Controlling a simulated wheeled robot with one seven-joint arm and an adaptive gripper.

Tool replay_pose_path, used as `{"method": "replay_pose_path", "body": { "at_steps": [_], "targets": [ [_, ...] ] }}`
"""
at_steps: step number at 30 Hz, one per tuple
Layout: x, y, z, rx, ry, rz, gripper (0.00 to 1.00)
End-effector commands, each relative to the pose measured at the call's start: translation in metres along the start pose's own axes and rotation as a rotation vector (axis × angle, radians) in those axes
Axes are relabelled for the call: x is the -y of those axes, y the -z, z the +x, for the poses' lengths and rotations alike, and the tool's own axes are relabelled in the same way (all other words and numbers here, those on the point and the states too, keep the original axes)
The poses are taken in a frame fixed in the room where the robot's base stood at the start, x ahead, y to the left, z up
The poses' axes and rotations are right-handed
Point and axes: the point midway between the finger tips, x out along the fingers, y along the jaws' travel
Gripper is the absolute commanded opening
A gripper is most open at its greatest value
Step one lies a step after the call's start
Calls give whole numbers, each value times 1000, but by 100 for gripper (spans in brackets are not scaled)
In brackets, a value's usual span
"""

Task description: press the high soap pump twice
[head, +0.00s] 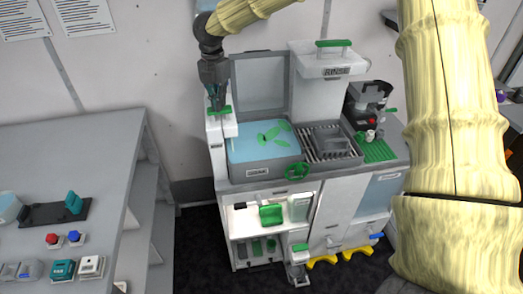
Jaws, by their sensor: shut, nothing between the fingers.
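The high soap pump is most likely the green-topped part (226,109) on the white column (230,128) at the left end of the wash unit. My gripper (219,101) points down right at this green top and covers part of it. Its fingers are shut with nothing held. I cannot tell whether the fingertips touch the green top or hang just over or in front of it. A lower green-topped part (300,247) stands on a white base near the floor in front of the unit.
The blue basin (262,145) with green shapes lies right of the column, its grey lid (260,82) raised behind. A green handwheel (297,170) sticks out in front. A coffee machine (370,105) stands farther right. A grey bench (70,150) is at the left.

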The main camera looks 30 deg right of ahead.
Motion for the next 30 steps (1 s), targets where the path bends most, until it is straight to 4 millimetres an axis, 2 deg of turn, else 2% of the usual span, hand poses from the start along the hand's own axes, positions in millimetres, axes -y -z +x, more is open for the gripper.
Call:
{"method": "replay_pose_path", "body": {
  "at_steps": [23, 30],
  "targets": [
    [1, 1, 23, -3, 2, 0, 0],
    [1, 1, 22, -3, 3, 0, 0]
  ]
}}
